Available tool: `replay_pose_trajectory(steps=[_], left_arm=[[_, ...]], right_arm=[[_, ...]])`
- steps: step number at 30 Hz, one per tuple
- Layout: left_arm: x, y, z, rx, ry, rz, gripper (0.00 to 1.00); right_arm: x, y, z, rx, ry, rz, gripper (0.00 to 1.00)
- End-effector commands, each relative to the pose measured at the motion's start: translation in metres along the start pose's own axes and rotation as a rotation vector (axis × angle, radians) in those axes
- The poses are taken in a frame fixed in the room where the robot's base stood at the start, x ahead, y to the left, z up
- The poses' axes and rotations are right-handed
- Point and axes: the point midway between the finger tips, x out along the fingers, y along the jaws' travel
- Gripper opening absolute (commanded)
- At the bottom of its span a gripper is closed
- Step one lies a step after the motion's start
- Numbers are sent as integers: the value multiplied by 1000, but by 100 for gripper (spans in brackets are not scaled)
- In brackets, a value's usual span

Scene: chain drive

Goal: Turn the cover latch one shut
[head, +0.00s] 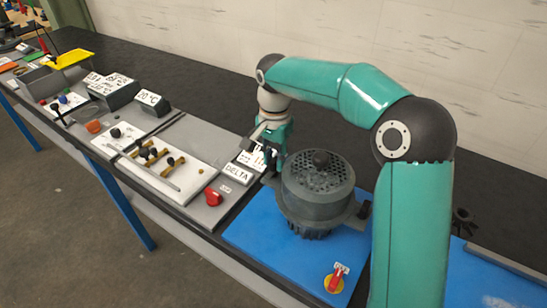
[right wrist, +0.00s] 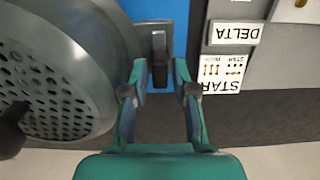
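The grey round cover (head: 318,185) has a perforated top and a black knob. It stands on a blue panel (head: 262,232) and fills the left of the right wrist view (right wrist: 60,75). A dark latch (right wrist: 160,50) sits beside the cover's rim over the blue panel. A second dark latch (head: 363,210) shows at the cover's right side in the head view. My right gripper (right wrist: 160,72) is open, with one fingertip on each side of the first latch and visible gaps to it. In the head view this gripper (head: 271,158) is at the cover's far left, partly hiding that latch. My left gripper is not in view.
A DELTA label (head: 237,173) lies just left of the right gripper. A red knob (head: 212,197) and a red-yellow switch (head: 336,279) stand nearer the front edge. A white board (head: 158,160) with brass bars is farther left. The black table behind is clear.

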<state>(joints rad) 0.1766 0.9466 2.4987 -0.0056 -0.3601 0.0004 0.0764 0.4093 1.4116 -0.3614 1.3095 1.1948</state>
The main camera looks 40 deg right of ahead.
Motion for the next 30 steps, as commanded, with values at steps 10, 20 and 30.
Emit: replay_pose_trajectory(steps=[10,20,30], left_arm=[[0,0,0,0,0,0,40],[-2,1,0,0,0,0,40],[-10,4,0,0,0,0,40]], right_arm=[[0,1,0,1,0,0,0],[-1,1,0,-36,-2,0,0],[-2,0,0,-238,-1,0,0]])
